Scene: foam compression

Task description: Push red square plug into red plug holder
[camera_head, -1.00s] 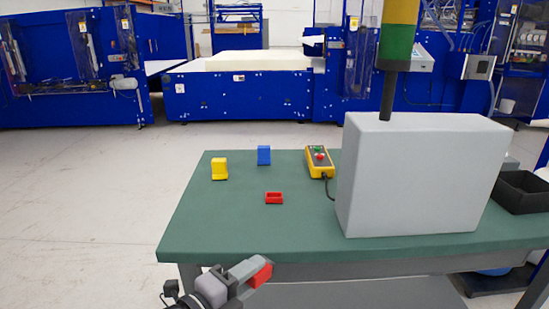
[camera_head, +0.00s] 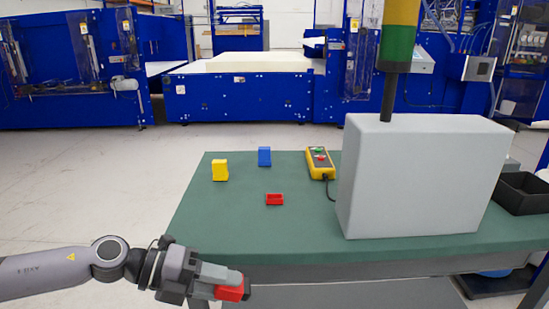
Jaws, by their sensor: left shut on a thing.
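The red plug holder (camera_head: 274,199) is a small, low red box with an open top near the middle of the green table. My left gripper (camera_head: 222,279) is shut on the red square plug (camera_head: 232,291), whose red end shows at the fingertips. The gripper is at the front left edge of the table, on the near side of the holder and apart from it. The gripper's fingers hide part of the plug. My right gripper is not in view.
On the green table (camera_head: 225,220) stand a yellow block (camera_head: 220,170), a blue block (camera_head: 264,156) and a yellow control box with buttons (camera_head: 320,163). A large grey box (camera_head: 420,178) fills the right side. A black bin (camera_head: 522,192) is at far right. The table between gripper and holder is clear.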

